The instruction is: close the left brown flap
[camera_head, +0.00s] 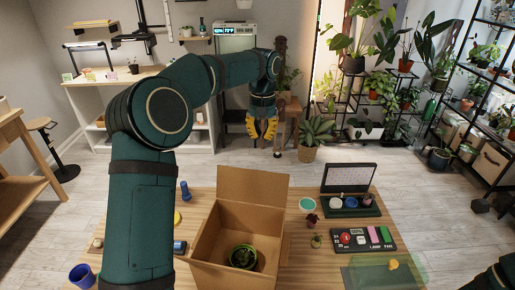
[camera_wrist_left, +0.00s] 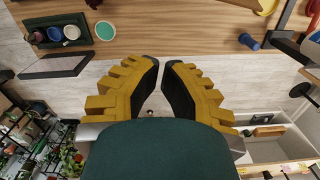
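The open cardboard box (camera_head: 206,240) stands on the wooden table in the head view. Its far brown flap (camera_head: 252,186) stands up. A left flap cannot be made out clearly; my left arm passes close to the box's left side and may cover part of it. A small potted plant (camera_head: 243,257) sits inside the box. My left gripper (camera_head: 262,132) is beyond the table's far edge, apart from the box. Its yellow fingers are apart and empty, also in the left wrist view (camera_wrist_left: 161,62). My right gripper is not in view.
The table (camera_head: 300,262) also holds an open dark case (camera_head: 350,178), a green disc (camera_head: 307,204), a labelled tray (camera_head: 380,239), a blue cup (camera_head: 82,275) and a blue item (camera_head: 185,190). Plant shelves stand behind.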

